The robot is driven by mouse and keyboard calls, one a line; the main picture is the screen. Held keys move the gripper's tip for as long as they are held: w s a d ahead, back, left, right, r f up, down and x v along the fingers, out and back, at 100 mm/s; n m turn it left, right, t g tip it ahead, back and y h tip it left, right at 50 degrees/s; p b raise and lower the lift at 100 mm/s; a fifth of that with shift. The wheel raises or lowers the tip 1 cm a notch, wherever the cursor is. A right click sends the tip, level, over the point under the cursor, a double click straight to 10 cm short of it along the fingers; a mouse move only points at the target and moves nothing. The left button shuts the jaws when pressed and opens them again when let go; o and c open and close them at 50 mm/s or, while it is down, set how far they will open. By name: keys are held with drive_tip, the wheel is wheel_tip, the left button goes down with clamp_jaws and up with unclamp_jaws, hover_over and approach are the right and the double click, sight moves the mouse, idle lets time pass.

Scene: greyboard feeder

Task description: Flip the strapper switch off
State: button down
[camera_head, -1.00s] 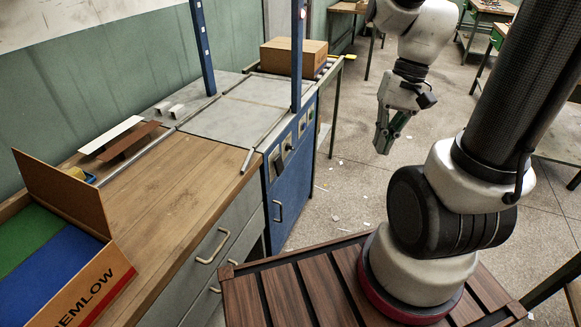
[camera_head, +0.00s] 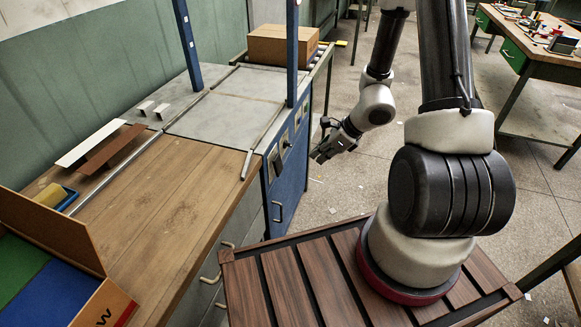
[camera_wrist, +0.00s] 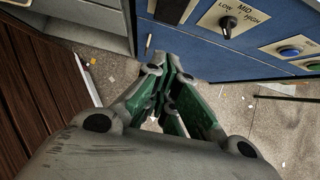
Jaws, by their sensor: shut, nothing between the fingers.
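The strapper is the blue cabinet (camera_head: 290,185) with a grey top, left of my gripper in the head view. Its front panel also fills the top right of the wrist view (camera_wrist: 215,62). A black switch part (camera_wrist: 173,9) on a pale plate is cut off by the wrist view's top edge, so its position cannot be told. Right of it is a black rotary knob (camera_wrist: 228,25) marked LOW, MID, HIGH. My gripper (camera_head: 318,156) is shut and empty, in front of the panel and apart from it. Its green-sided fingers meet below the switch in the wrist view (camera_wrist: 168,66).
A wooden counter (camera_head: 165,200) adjoins the strapper. A cardboard box (camera_head: 283,45) stands behind it. The floor right of the cabinet is open.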

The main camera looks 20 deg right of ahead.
sight(278, 165)
idle(0.3)
drive_tip(key=w+a+r+x, duration=0.1)
drive_tip(key=x, duration=1.2)
drive_tip(key=shift+a+r, duration=0.3)
drive_tip(key=shift+a, duration=0.05)
drive_tip(key=shift+w, duration=0.1)
drive_tip(key=shift+w+a+f+t+y, duration=0.2)
drive_tip(key=shift+a+t+y, duration=0.1)
drive_tip(key=shift+y, duration=0.1)
